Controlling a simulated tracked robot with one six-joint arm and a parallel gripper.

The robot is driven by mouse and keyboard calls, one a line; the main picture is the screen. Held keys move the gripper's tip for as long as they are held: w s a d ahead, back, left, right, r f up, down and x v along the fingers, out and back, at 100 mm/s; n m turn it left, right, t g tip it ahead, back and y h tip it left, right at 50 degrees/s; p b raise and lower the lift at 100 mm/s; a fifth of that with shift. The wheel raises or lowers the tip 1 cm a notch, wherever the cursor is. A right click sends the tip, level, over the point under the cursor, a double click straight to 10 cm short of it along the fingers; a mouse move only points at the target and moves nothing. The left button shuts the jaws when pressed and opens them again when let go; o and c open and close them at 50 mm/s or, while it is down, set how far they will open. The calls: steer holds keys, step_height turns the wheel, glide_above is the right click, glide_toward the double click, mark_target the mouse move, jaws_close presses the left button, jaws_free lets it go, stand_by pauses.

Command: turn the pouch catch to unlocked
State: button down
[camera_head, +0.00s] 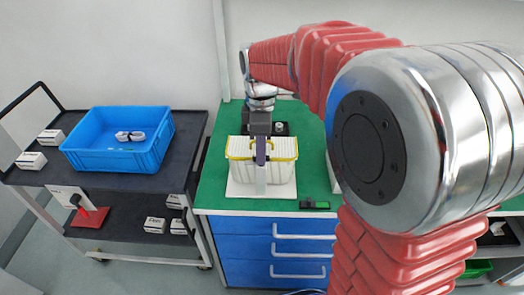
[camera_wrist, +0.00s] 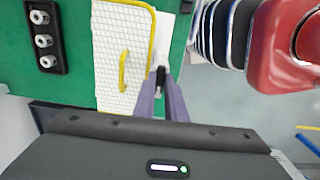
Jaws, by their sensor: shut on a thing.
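A white ribbed pouch with a yellow rim (camera_head: 237,153) stands on a white plate on the green bench. In the wrist view the white gridded pouch (camera_wrist: 112,62) shows its yellow edge and a yellow handle. My gripper (camera_head: 261,160) reaches down in front of the pouch's middle. In the wrist view its purple fingers (camera_wrist: 161,88) are closed on a small dark piece, which appears to be the catch (camera_wrist: 160,76), beside the pouch's yellow edge. The fingers hide much of it, so I cannot tell which way it is turned.
A black panel with several round silver knobs (camera_wrist: 43,38) lies beside the pouch. A small black and green device (camera_head: 314,205) lies near the bench's front edge. A dark cart at left holds a blue crate (camera_head: 88,160) and small white boxes. My arm hides the bench's right side.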

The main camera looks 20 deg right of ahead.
steer(key=c, duration=1.8)
jaws_free()
step_height(320, 180, up, 14)
steer(key=shift+f, duration=0.15)
